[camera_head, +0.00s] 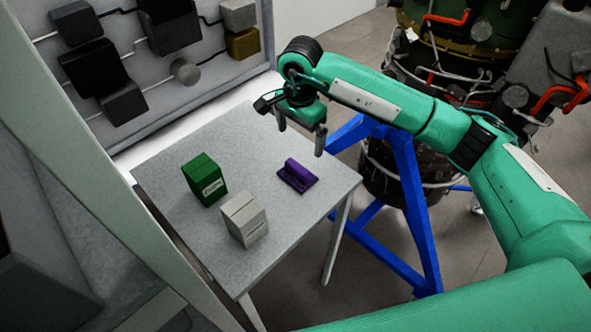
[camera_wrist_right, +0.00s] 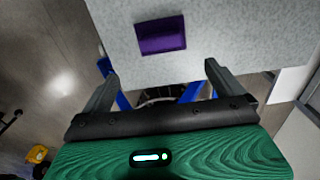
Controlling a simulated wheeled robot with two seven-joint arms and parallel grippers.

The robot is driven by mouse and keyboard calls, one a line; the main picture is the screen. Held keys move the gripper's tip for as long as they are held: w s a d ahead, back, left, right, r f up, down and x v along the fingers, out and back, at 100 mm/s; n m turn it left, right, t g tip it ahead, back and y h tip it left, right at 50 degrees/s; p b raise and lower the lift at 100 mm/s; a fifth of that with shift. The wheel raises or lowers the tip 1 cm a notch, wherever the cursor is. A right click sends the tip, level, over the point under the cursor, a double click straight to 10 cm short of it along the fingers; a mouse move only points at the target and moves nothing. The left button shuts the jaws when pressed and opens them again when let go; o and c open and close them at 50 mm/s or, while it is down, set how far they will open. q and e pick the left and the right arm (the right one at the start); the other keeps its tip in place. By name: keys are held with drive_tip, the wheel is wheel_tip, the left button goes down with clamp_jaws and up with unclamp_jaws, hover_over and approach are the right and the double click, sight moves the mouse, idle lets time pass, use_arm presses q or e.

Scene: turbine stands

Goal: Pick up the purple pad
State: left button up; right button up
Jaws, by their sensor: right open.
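The purple pad (camera_head: 297,175) lies on the grey table (camera_head: 270,228), near its right side. In the right wrist view the pad (camera_wrist_right: 161,35) lies ahead of the fingertips, a little left of the middle between them. My right gripper (camera_head: 301,137) is open and empty, with its fingers pointing down above the table's far right edge. It also shows in the right wrist view (camera_wrist_right: 158,75), with its two fingers wide apart and nothing between them. The gripper does not touch the pad. My left gripper is not in view.
A green box (camera_head: 204,180) and a white box (camera_head: 243,219) stand on the table left of the pad. A blue stand (camera_head: 405,190) holding a turbine is close to the table's right side. A panel with several blocks (camera_head: 150,60) stands behind the table.

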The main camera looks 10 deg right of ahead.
drive_tip(key=p, duration=0.2)
hover_over(297, 166)
drive_tip(key=f, duration=0.6)
drive_tip(key=shift+s+d+f, duration=0.1)
drive_tip(key=shift+d+f, duration=0.1)
drive_tip(key=shift+d, duration=0.05)
drive_tip(key=shift+f+p, duration=0.45)
drive_tip(key=shift+p, duration=0.05)
drive_tip(key=f+p, duration=0.1)
drive_tip(key=f, duration=0.1)
drive_tip(key=f+p, duration=0.1)
drive_tip(key=shift+a+f+p, duration=0.2)
drive_tip(key=shift+f+p, duration=0.1)
drive_tip(key=shift+f, duration=0.5)
drive_tip(key=shift+c, duration=0.5)
drive_tip(key=c, duration=1)
